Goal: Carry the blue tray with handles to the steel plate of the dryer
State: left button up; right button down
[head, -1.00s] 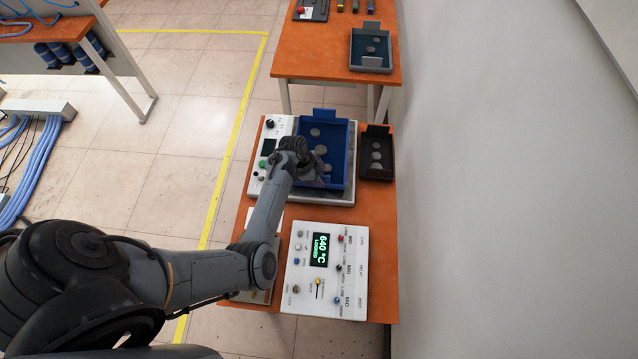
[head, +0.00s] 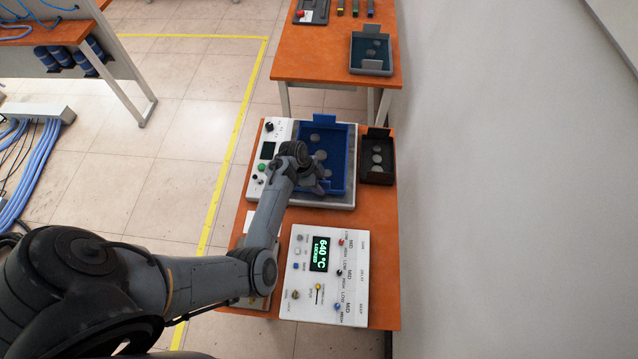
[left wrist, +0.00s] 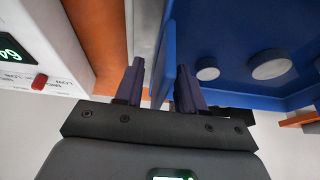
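The blue tray (head: 340,165) with handles sits on the steel plate (head: 351,178) of the white dryer (head: 262,178), with several grey round pieces inside. It also shows in the left wrist view (left wrist: 225,35). My left gripper (head: 318,183) is at the tray's near side, and my wrist hides part of that side. In the left wrist view, the left gripper's fingers (left wrist: 160,88) stand apart, one on each side of the near blue handle, with a gap beside the left finger. The right gripper is not in view.
A dark tray (head: 376,170) with grey pieces stands close to the right of the dryer. A white control box (head: 325,290) reading 640 °C lies nearer on the orange table. Another tray (head: 371,66) is on the far table. A wall borders the right side.

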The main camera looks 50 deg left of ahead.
pick_arm(q)
jog(key=p+v, duration=0.1)
jog(key=v, duration=1)
jog(key=shift+s+a+r, duration=0.1)
jog(key=shift+s+r, duration=0.05)
jog(key=shift+r, duration=0.2)
jog(key=s+r+n+y, duration=0.4)
jog(key=s, duration=0.3)
jog(key=s+d+r+n, duration=0.1)
jog(key=s+d+n, duration=0.1)
jog(key=s+d, duration=0.4)
jog(key=s+d+r+n, duration=0.2)
jog(key=s+d, duration=0.5)
jog(key=d, duration=0.5)
jog(key=shift+d+r+t+h, duration=0.2)
jog(key=shift+r+t+h, duration=0.1)
jog(key=shift+h, duration=0.1)
jog(key=shift+s, duration=0.15)
